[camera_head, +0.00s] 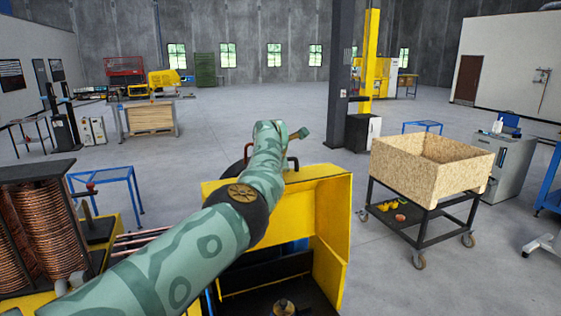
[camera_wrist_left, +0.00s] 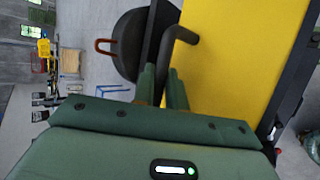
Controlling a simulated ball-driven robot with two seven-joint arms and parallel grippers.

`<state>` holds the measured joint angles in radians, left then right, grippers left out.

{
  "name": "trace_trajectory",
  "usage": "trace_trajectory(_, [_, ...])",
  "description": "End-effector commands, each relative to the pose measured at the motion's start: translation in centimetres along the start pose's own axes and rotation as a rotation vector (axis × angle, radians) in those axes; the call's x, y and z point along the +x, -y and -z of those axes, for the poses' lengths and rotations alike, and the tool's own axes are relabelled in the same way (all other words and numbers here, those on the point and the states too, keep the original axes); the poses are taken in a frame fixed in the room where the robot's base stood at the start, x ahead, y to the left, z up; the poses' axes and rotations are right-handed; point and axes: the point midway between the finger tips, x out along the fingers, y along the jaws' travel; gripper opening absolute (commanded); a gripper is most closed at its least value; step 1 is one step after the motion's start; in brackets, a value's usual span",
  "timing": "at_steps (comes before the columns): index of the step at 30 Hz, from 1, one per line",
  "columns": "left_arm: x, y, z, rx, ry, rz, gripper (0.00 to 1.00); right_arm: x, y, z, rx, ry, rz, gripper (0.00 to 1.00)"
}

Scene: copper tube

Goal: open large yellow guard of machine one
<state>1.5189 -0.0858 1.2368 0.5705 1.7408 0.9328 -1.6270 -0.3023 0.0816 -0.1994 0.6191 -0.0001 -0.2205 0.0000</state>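The large yellow guard (camera_head: 330,225) stands in front of me in the head view, with its side facing me open onto a dark interior. Its yellow panel (camera_wrist_left: 235,55) fills the right of the left wrist view. A bent dark handle (camera_wrist_left: 181,36) stands at the panel's edge. My left arm reaches across the guard in the head view, and its gripper is hidden there. In the left wrist view my left gripper (camera_wrist_left: 162,82) has a finger on each side of the handle's lower part. Whether both fingers press on it is unclear. My right gripper is not in view.
Copper coils (camera_head: 45,235) stand close at the left. A wooden crate (camera_head: 425,170) on a dark cart (camera_head: 432,230) stands right of the guard, with clear floor between. A blue stand (camera_head: 105,178) is at left. A round dark part (camera_wrist_left: 130,45) lies beside the handle.

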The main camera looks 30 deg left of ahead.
Motion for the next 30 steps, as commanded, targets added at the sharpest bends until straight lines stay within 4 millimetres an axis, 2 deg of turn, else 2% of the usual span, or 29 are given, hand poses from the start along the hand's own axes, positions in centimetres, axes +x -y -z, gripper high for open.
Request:
trace_trajectory(1, [0.2,0.3,0.1,-0.002,-0.002,0.006,0.27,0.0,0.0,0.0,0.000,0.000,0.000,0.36])
trace_trajectory(2, [0.2,0.3,0.1,-0.002,-0.002,0.006,0.34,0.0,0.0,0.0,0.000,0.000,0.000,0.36])
trace_trajectory(11, [0.1,0.2,0.1,0.000,-0.002,0.004,0.34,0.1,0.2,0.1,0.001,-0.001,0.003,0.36])
trace_trajectory(17, [-0.7,0.2,0.1,-0.001,-0.005,-0.001,0.34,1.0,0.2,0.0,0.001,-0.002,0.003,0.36])
trace_trajectory(23, [-3.9,0.4,0.0,-0.003,-0.001,-0.003,0.34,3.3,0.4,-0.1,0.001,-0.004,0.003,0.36])
trace_trajectory(30, [-10.5,0.5,0.0,-0.002,0.002,-0.003,0.34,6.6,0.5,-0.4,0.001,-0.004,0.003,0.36])
